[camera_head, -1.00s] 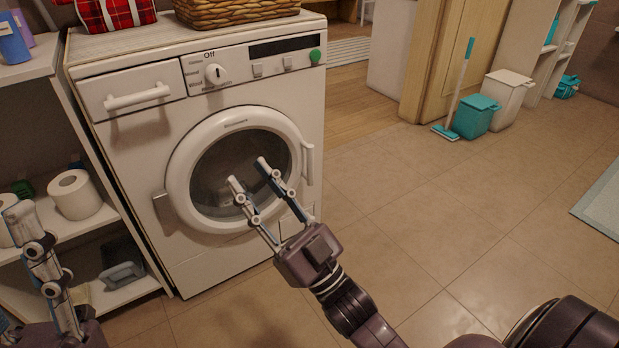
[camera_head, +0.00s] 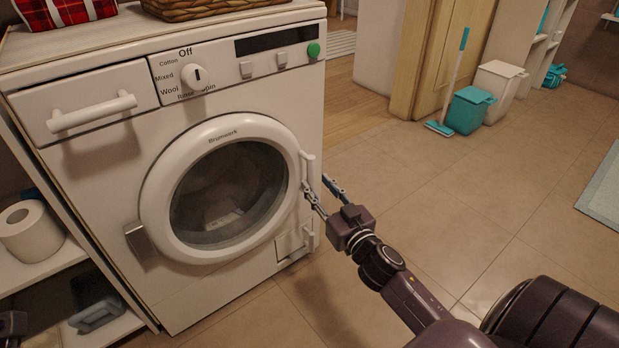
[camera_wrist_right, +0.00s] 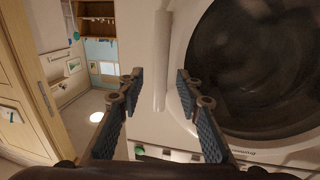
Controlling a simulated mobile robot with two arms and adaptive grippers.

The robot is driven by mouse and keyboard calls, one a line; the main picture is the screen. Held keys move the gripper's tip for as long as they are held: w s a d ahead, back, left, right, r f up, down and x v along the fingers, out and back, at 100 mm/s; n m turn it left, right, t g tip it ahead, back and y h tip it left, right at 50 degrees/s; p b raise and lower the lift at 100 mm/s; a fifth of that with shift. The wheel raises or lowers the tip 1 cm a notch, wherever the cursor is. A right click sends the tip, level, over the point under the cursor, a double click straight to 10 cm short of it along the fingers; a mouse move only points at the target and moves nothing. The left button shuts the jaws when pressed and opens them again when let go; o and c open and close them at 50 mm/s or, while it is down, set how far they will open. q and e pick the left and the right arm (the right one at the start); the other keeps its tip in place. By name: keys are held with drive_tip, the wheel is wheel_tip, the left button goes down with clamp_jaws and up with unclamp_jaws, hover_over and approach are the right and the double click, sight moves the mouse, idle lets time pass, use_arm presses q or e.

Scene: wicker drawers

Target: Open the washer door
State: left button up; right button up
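The white washer (camera_head: 95,205) stands at the left in the head view. Its round door (camera_head: 160,205) with dark glass looks shut. The door's white vertical handle (camera_head: 309,172) is on the right side of the door; it also shows in the right wrist view (camera_wrist_right: 161,55). My right gripper (camera_head: 318,185) is beside the handle, fingers pointing at the washer. In the right wrist view my right gripper (camera_wrist_right: 158,74) is open, with the handle lying between the lines of its two fingers; contact cannot be told. Only a dark bit at the lower left edge may be my left gripper (camera_head: 12,324).
A shelf (camera_head: 45,268) with a paper roll (camera_head: 30,232) stands left of the washer. A wicker basket (camera_head: 210,8) and a red plaid item (camera_head: 65,10) are on top. Tiled floor (camera_head: 440,215) right of the washer is open. Teal (camera_head: 468,111) and white bins (camera_head: 499,90) stand farther back.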

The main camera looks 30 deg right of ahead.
sight(313, 180)
drive_tip(key=shift+w+d+b, duration=0.15)
drive_tip(key=shift+w+b, duration=0.1)
drive_tip(key=shift+w, duration=0.8)
drive_tip(key=shift+w+d+b, duration=0.1)
drive_tip(key=shift+w+b, duration=0.1)
drive_tip(key=shift+w, duration=0.85)
clamp_jaws()
